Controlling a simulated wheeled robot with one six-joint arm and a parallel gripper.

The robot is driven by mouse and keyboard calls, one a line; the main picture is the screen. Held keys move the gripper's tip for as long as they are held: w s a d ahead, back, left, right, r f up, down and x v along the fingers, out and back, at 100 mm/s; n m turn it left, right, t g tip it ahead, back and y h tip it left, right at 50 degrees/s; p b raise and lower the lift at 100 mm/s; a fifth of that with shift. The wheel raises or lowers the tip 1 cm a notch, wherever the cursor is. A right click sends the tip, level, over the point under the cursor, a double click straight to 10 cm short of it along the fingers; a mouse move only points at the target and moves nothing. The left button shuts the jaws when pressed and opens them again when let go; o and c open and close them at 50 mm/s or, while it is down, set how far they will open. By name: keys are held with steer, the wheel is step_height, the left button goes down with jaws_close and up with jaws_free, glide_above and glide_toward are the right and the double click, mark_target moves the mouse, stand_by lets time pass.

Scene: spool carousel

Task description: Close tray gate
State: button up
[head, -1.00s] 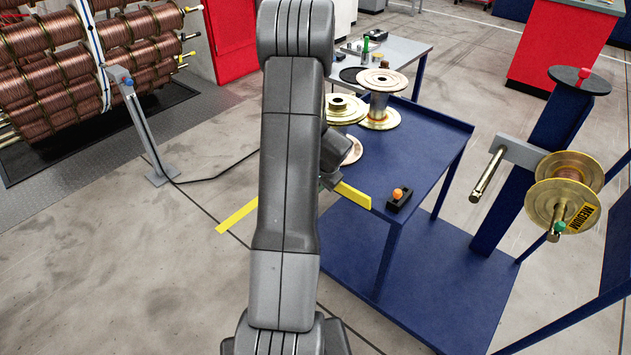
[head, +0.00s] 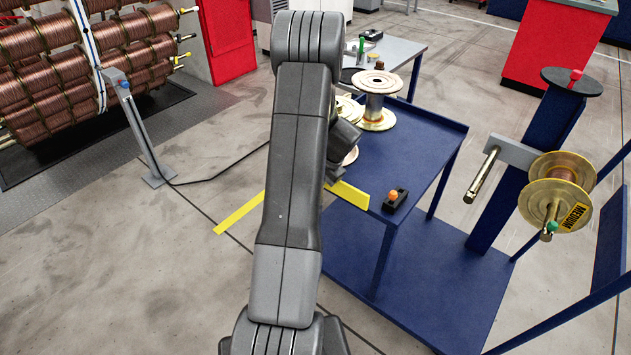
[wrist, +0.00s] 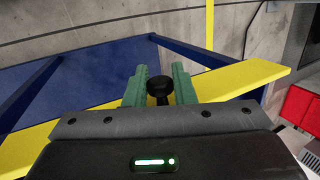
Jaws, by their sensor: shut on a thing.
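The tray gate is a flat yellow bar (wrist: 240,80) crossing the wrist view, with a black knob (wrist: 159,90) at its middle. My gripper (wrist: 159,92) has its two green fingers on either side of the knob and is shut on it. In the head view the yellow bar's right end (head: 348,194) shows at the near edge of the blue cart's top (head: 425,150). I cannot tell whether the gate is fully closed.
A flanged spool (head: 377,100) stands on the cart, with others partly hidden behind my arm. A small black box with an orange knob (head: 394,198) sits near the cart's front corner. A post at right carries a spool (head: 557,195). A yellow strip (head: 240,212) shows left of my arm.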

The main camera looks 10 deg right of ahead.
steer(key=o, duration=0.9)
steer(key=shift+w, duration=0.1)
steer(key=v, duration=1.4)
steer(key=shift+d+f, duration=0.1)
steer(key=x, duration=1.4)
